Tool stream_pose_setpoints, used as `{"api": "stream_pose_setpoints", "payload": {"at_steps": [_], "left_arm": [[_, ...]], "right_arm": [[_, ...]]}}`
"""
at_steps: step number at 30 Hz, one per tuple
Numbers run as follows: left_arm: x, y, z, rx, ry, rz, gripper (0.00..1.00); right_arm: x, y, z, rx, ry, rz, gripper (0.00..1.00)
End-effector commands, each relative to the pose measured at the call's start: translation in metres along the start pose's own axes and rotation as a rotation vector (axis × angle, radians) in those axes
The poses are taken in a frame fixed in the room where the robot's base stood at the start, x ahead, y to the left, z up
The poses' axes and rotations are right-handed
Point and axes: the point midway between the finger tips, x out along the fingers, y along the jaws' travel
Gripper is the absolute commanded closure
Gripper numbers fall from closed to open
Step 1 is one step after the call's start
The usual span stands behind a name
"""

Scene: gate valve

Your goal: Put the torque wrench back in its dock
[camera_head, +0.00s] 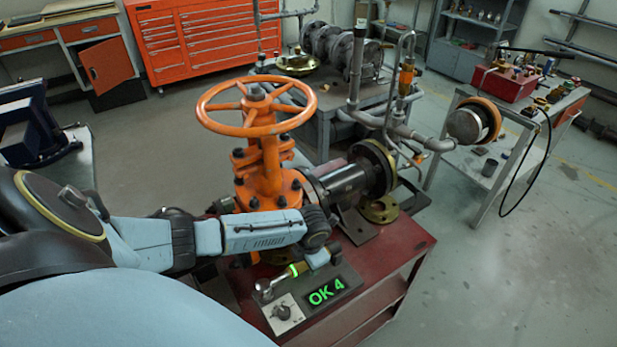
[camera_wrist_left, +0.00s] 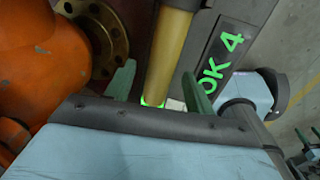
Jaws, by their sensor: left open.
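The torque wrench has a yellow handle (camera_wrist_left: 171,50) with a glowing green ring. In the head view the wrench (camera_head: 296,269) lies beside the OK 4 display, its metal head toward the front left. The dock (camera_head: 345,280) is a dark panel on the red bench, with the green "OK 4" readout. Whether the wrench is seated in it, I cannot tell. My left gripper (camera_wrist_left: 160,88) is open, its two green fingers on either side of the handle with gaps showing. In the head view its fingers (camera_head: 322,256) are partly hidden over the handle.
The orange gate valve (camera_head: 270,165) with its handwheel (camera_head: 256,107) stands just behind my left arm. A knob box (camera_head: 283,313) sits by the display. The red bench (camera_head: 400,248) is clear at its right edge. Blue and dark parts, perhaps my right arm, show in the wrist view (camera_wrist_left: 252,92).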

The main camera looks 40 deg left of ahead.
Motion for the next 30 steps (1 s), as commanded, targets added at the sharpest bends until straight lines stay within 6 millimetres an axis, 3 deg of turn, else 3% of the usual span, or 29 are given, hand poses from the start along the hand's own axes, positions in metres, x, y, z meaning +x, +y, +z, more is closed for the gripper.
{"api": "stream_pose_setpoints", "payload": {"at_steps": [5,18,24,30], "left_arm": [[-0.019,0.002,0.002,0.002,-0.006,0.002,0.46],[-0.112,0.002,0.002,0.002,-0.007,0.002,0.46],[-0.132,0.001,0.002,0.000,-0.006,0.001,0.46],[-0.135,0.001,0.001,-0.001,-0.004,0.001,0.46]], "right_arm": [[-0.005,0.000,-0.001,0.000,0.000,0.000,0.50],[-0.022,0.000,-0.002,0.000,0.000,0.000,0.50],[-0.024,0.000,-0.003,0.000,0.001,0.000,0.50],[-0.024,0.000,-0.003,0.001,0.001,-0.001,0.50]]}}
